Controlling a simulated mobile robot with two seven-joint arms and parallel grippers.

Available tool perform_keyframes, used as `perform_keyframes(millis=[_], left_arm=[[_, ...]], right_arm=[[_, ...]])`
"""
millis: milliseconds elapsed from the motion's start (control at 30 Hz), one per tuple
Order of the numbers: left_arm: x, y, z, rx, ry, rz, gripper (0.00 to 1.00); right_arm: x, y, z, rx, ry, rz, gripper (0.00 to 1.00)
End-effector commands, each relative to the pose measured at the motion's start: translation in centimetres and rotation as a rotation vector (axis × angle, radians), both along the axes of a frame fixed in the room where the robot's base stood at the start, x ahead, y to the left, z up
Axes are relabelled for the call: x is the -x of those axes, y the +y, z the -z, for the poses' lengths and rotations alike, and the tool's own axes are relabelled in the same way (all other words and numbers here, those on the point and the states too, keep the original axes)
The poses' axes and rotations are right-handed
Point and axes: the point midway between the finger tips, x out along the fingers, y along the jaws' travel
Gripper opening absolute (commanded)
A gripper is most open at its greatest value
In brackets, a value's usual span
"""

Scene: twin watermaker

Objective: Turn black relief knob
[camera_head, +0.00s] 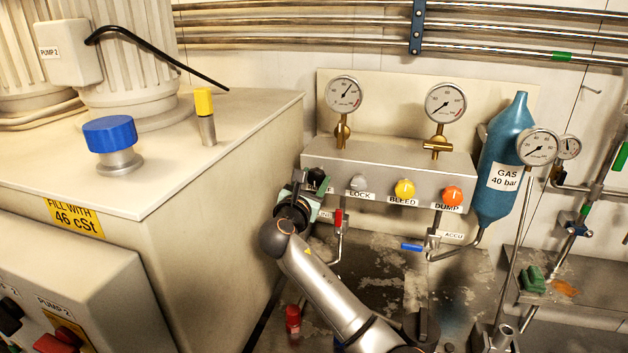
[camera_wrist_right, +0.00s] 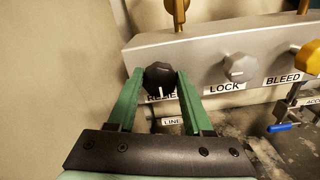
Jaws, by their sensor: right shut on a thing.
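The black relief knob (camera_wrist_right: 159,80) sits at the left end of the grey valve block (camera_head: 385,160). It has a white pointer mark, which faces down in the right wrist view. In the head view the knob (camera_head: 317,176) is partly hidden by my right gripper (camera_head: 311,188). The green fingers of my right gripper (camera_wrist_right: 160,75) stand on either side of the knob and are shut on it. The RELIEF label below is partly covered by the knob and fingers. My left gripper is not in view.
A grey LOCK knob (camera_head: 358,182), a yellow BLEED knob (camera_head: 404,189) and an orange DUMP knob (camera_head: 452,196) are to the right on the block. Two gauges stand above. A red-handled valve (camera_head: 338,217) hangs below. The large cream tank (camera_head: 225,190) is close on the left.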

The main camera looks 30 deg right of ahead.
Motion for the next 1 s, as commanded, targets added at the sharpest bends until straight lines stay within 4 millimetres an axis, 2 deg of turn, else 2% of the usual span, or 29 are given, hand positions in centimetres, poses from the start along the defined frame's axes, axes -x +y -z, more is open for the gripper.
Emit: perform_keyframes(millis=[367,1000], left_arm=[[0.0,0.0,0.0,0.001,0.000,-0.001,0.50],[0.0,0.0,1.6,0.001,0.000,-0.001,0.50]], right_arm=[[0.0,0.0,0.1,-0.062,-0.069,0.000,0.00],[0.2,0.0,0.5,-0.432,-0.501,0.000,0.00]])
